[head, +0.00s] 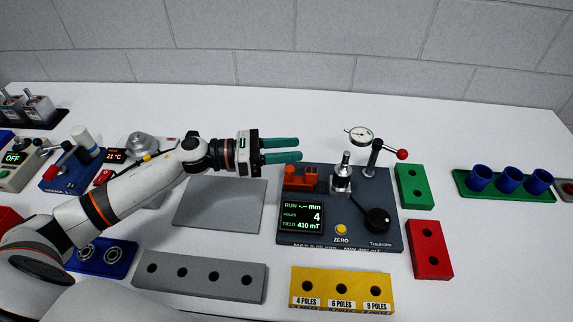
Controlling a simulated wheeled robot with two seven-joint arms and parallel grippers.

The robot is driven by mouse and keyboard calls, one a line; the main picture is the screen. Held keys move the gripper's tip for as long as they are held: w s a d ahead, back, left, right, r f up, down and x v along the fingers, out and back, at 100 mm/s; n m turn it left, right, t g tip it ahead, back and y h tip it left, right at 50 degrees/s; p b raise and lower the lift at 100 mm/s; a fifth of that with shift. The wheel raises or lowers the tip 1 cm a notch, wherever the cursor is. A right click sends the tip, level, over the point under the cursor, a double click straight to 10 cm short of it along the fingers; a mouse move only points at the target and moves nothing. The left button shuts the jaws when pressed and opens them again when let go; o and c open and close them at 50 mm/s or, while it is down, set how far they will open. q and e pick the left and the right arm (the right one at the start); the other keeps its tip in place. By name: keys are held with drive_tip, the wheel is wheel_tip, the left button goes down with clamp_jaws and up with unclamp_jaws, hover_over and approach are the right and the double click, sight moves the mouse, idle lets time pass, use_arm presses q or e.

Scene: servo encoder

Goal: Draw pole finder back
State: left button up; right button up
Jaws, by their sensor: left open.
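My left gripper (299,150) is open, with two green fingers pointing right. It hangs over the back left of a dark blue-grey test device (348,238). An orange block (300,178), possibly the pole finder, sits on the device's back left, just below the fingers in the picture. I see nothing between the fingers. Whether they touch the block, I cannot tell. My right gripper is not in view.
A dial gauge (360,134) and a red-knobbed post (402,154) stand at the device's back. A grey plate (219,205) lies left. Around it are a grey holed block (200,277), a yellow pole rack (341,290), and green (415,187) and red (429,249) blocks.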

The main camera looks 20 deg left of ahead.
use_arm(q)
drive_tip(key=shift+r, duration=1.75)
